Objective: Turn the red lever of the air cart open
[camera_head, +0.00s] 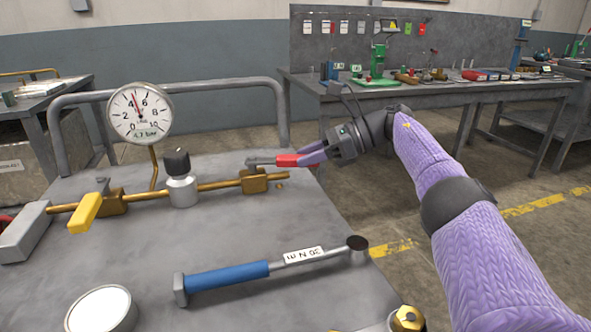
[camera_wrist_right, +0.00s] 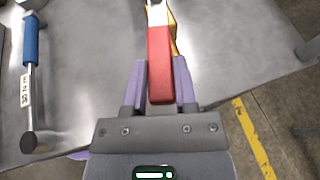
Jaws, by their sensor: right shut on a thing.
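The air cart's grey top (camera_head: 225,225) carries a brass pipe with a valve at its right end. The red lever (camera_head: 290,160) sticks out to the right from this brass valve (camera_head: 254,181), roughly in line with the pipe. My right gripper (camera_head: 312,153) is shut on the red lever; in the right wrist view the lever (camera_wrist_right: 160,62) lies between the two purple fingers (camera_wrist_right: 161,82). A yellow lever (camera_head: 85,212) sits on the left valve. A round gauge (camera_head: 139,113) on the pipe has its needle near 4 to 5. My left gripper is not in view.
A blue-handled torque wrench (camera_head: 228,276) lies across the cart top. A black-knobbed regulator (camera_head: 181,180) stands mid-pipe. A grey rail (camera_head: 200,86) runs along the far edge. A white round dish (camera_head: 102,308) and a brass fitting (camera_head: 407,318) are near the front. A workbench (camera_head: 440,90) stands behind.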

